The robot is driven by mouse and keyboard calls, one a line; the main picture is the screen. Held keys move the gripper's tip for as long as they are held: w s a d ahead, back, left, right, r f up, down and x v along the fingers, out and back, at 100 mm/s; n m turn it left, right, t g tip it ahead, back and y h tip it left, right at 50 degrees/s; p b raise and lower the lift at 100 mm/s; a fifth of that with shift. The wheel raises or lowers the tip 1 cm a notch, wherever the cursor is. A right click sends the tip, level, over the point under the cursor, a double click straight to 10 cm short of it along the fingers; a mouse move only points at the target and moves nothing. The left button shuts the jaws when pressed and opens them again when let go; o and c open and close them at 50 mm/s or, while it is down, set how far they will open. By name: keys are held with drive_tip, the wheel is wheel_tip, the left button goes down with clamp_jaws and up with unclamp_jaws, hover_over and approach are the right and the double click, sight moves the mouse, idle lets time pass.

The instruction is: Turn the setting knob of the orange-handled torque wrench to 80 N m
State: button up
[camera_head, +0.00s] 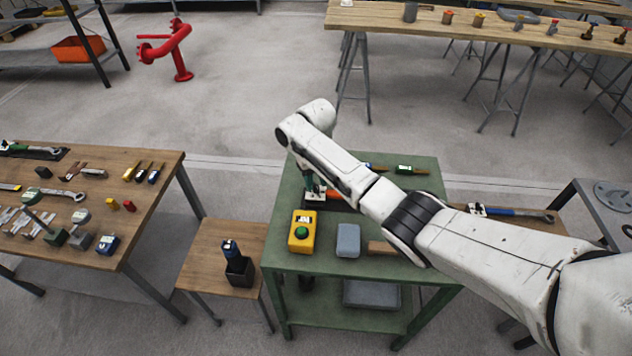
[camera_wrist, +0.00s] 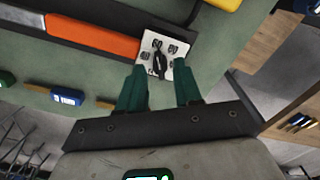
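The torque wrench's orange handle (camera_wrist: 92,37) lies on the green table (camera_head: 277,240), in a dark holder or tray. It shows partly behind my arm in the head view (camera_head: 333,195). At the handle's end, the wrist view shows a white plate (camera_wrist: 178,70) with small dark markings and a black knob (camera_wrist: 159,58) with a pointer shape. The markings are too small to read. My gripper (camera_wrist: 160,78) has its two green fingers apart, pointing at the plate, with the knob just beyond the gap between the tips. Nothing is seen held. In the head view my gripper (camera_head: 314,188) is partly hidden by my arm.
A yellow box with a green button (camera_head: 302,232), a grey box (camera_head: 348,240) and a brown block (camera_head: 379,247) stand near the table's front. A green-ended tool (camera_head: 411,169) lies at the back. A blue-handled wrench (camera_head: 507,211) lies to the right. A wooden tool table (camera_head: 140,180) stands left.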

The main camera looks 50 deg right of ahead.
drive_tip(key=shift+f, duration=0.6)
clamp_jaws()
